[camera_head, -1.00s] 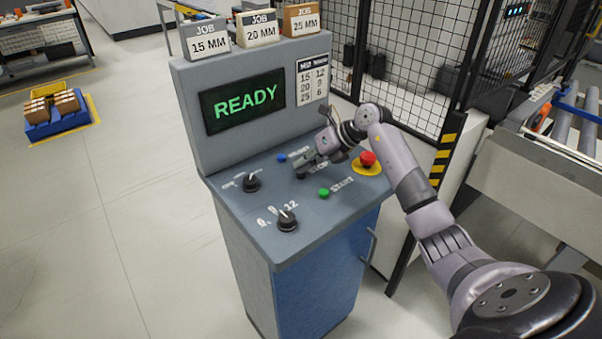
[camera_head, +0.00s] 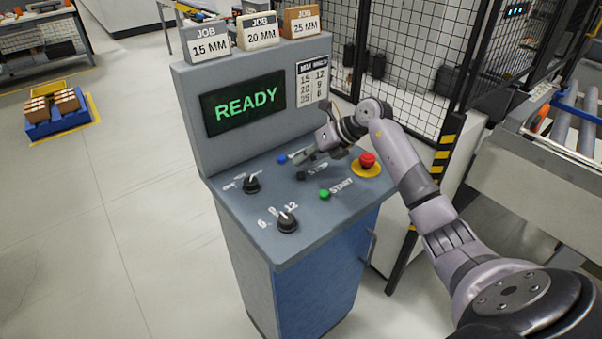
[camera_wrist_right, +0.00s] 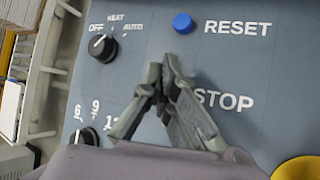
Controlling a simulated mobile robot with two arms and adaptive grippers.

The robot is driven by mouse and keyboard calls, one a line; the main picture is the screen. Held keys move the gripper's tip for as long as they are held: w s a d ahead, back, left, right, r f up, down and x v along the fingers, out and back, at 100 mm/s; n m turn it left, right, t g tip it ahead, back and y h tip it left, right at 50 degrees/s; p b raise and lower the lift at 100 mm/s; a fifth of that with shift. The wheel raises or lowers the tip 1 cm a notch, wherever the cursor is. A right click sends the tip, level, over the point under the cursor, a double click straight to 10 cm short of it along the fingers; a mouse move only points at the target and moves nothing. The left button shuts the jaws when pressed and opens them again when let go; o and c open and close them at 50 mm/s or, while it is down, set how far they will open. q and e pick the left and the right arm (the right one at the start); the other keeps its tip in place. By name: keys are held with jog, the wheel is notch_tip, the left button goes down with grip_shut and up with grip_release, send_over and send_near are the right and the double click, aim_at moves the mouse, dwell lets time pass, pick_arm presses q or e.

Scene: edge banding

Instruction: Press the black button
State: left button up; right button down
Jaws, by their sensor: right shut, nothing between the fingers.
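The black button (camera_head: 301,176) sits on the sloped panel of the grey console (camera_head: 240,215), beside the STOP label. In the right wrist view it is not visible; my fingers cover the area left of the STOP label (camera_wrist_right: 226,101). My right gripper (camera_head: 296,160) is shut and empty, just behind and apparently above the black button in the head view. Its fingertips also show in the right wrist view (camera_wrist_right: 163,82), below the blue button. I cannot tell the exact gap to the panel. My left gripper is not in view.
The blue RESET button (camera_head: 282,159), green START button (camera_head: 324,194) and red emergency button (camera_head: 367,159) are close by. Two black knobs (camera_head: 287,222) (camera_head: 251,185) sit at the left. The screen (camera_head: 244,104) reads READY. A mesh fence (camera_head: 410,70) stands behind.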

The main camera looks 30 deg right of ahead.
aim_at(304, 172)
jog(key=shift+r+p, duration=1.7)
jog(key=shift+r, duration=0.85)
jog(key=shift+s+d+f, duration=0.1)
